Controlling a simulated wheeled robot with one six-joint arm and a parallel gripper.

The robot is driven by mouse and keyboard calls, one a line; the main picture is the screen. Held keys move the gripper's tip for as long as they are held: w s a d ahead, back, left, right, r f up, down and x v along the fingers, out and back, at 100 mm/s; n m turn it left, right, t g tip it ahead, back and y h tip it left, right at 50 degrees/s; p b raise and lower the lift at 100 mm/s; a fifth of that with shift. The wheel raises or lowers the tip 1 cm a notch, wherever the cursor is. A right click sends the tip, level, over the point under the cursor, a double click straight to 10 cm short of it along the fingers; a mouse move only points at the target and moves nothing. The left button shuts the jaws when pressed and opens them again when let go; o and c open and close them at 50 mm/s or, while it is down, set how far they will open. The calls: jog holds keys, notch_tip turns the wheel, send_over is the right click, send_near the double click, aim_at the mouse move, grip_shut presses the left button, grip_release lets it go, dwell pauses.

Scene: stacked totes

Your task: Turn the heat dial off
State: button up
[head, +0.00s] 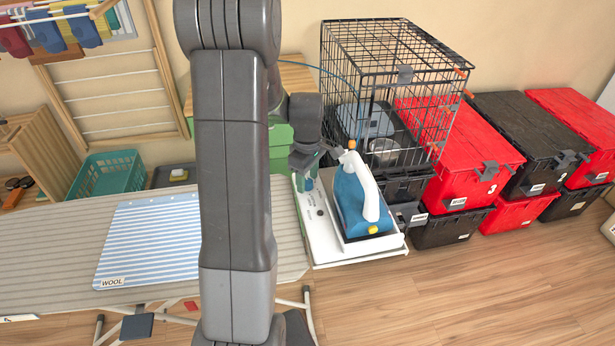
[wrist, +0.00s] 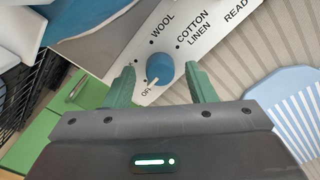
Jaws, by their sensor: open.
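The blue heat dial (wrist: 160,68) sits on the white control panel (wrist: 120,62) of the iron's base in the wrist view. Its pale pointer mark points down and left, toward the partly hidden "OFF" label. WOOL and COTTON LINEN labels are printed on the panel above and to the right. My gripper (wrist: 163,86) is open, with one green finger on each side of the dial's lower part. I cannot tell if either finger touches it. In the head view the blue and white iron (head: 352,205) stands on its white base (head: 323,243), just right of my gripper (head: 308,170).
The striped ironing board (head: 60,245) extends left, with a blue-striped cloth (head: 150,240) on it. A black wire cage (head: 400,75) and stacked red and black totes (head: 480,165) stand behind and right. Wooden floor (head: 480,290) is clear at front right.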

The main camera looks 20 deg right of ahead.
aim_at(307, 181)
notch_tip(307, 181, up, 14)
dwell(0.4)
jog(key=shift+f, duration=0.15)
notch_tip(307, 181, down, 14)
jog(key=shift+r, duration=0.1)
dwell(0.5)
